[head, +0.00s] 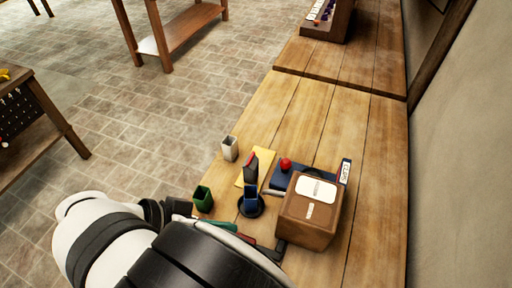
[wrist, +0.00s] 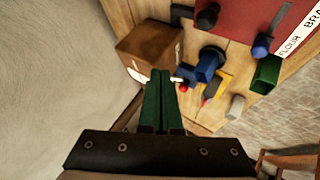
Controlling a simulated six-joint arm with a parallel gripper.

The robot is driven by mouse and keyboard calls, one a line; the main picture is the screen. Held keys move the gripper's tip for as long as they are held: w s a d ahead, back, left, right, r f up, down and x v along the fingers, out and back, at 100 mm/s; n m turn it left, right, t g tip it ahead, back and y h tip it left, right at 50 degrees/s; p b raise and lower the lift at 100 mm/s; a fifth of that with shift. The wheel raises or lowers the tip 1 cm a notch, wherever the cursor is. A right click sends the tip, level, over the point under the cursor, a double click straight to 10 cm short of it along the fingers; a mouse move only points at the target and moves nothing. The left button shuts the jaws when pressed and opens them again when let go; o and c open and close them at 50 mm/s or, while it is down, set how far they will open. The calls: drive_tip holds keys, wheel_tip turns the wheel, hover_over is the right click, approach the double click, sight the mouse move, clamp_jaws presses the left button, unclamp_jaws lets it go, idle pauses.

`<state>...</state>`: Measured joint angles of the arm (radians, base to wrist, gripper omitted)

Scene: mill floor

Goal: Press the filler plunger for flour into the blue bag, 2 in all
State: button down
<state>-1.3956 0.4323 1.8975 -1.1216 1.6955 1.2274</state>
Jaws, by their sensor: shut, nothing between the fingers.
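My gripper (wrist: 162,78) is shut and empty in the wrist view, its green fingers side by side in front of the brown box. A blue bag (head: 250,197) stands upright on a round dark dish (head: 243,211); it also shows in the wrist view (wrist: 208,64). A red knob (head: 285,163) sits on a blue base (head: 277,178) behind the brown box. In the wrist view, a red panel (wrist: 240,14) carries a black knob (wrist: 208,16), a blue knob (wrist: 262,46) and a white strip (wrist: 290,48) reading FLOUR. I cannot tell which knob belongs to flour.
The brown box (head: 306,233) with pale labels stands close to the dish. A green bag (head: 203,199), a pale bag (head: 230,148) and a yellow card (head: 264,158) are nearby. My arm hides the near table. The wooden table (head: 330,110) is clear farther back.

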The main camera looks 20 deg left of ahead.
drive_tip(key=shift+f, duration=0.1)
drive_tip(key=shift+f, duration=4.35)
drive_tip(key=shift+f, duration=0.1)
drive_tip(key=shift+f, duration=0.3)
drive_tip(key=shift+f, duration=0.9)
drive_tip(key=shift+r, duration=1.35)
